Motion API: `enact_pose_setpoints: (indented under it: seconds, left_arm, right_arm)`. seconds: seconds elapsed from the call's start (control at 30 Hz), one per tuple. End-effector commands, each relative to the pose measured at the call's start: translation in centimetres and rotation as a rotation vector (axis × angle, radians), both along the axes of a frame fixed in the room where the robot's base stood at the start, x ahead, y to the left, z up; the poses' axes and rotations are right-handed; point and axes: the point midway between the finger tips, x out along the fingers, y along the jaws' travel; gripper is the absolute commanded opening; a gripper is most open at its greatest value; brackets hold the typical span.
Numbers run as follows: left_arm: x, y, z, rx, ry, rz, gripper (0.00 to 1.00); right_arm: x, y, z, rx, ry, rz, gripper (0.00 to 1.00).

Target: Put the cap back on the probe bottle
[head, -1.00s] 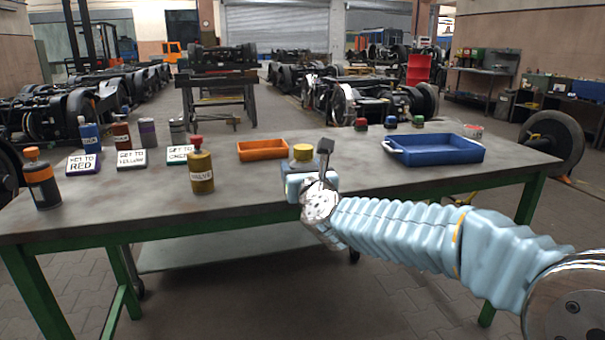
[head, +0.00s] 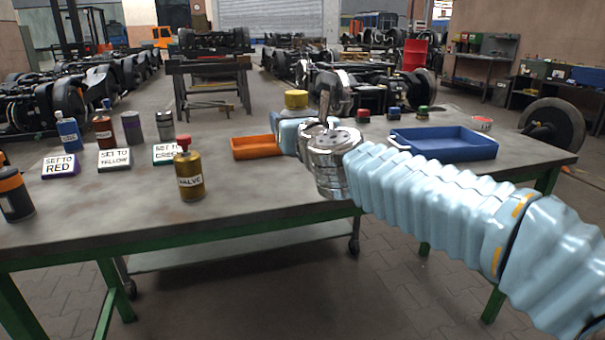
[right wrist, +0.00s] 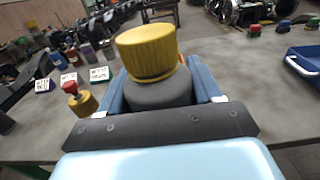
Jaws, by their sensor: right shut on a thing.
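My right gripper (right wrist: 162,95) is shut on a yellow-topped grey piece; its ribbed yellow top (right wrist: 147,50) points up and its dark grey lower part (right wrist: 160,92) sits between the fingers. The yellow top also shows in the head view (head: 296,99), above the table near an orange tray. I cannot tell whether this piece is a cap or a small capped container. A yellow bottle marked VALVE (head: 190,178) stands upright with a red top. Blue (head: 68,134), brown (head: 103,133), purple-grey (head: 132,129) and grey (head: 164,127) bottles stand at the left. I cannot tell which is the probe bottle.
Cards read SET TO RED (head: 60,166), SET TO YELLOW (head: 114,159) and SET TO GREEN (head: 167,153). An orange-and-black bottle (head: 14,195) stands front left. The orange tray (head: 252,153) and blue tray (head: 470,153) lie on the table. Red, blue and green-topped pieces (head: 393,113) stand behind. Mid-front is bare.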

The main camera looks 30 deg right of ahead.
Motion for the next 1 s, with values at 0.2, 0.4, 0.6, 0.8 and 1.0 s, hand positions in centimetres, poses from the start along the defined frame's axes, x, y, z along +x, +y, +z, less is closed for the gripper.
enact_pose_setpoints:
  seconds: [0.2, 0.4, 0.6, 0.8, 1.0]
  left_arm:
    - [0.0, 0.0, -0.1, 0.0, 0.0, 0.0, 0.7]
    - [0.0, 0.0, -0.2, 0.0, -0.001, 0.0, 0.7]
    - [0.0, 0.0, -0.4, 0.0, -0.001, 0.0, 0.7]
    - [0.0, 0.0, -0.4, 0.0, -0.001, 0.001, 0.7]
    - [0.0, 0.0, -0.4, 0.0, -0.001, 0.0, 0.7]
  right_arm:
    - [4.0, -2.9, -2.3, 0.002, 0.004, -0.001, 0.0]
    - [7.7, -5.5, -5.1, 0.001, 0.006, -0.002, 0.0]
    - [9.6, -7.0, -8.1, 0.002, 0.001, -0.001, 0.0]
    - [10.2, -7.3, -8.7, 0.001, 0.0, -0.001, 0.0]
    - [10.1, -7.3, -8.7, 0.001, 0.0, -0.001, 0.0]
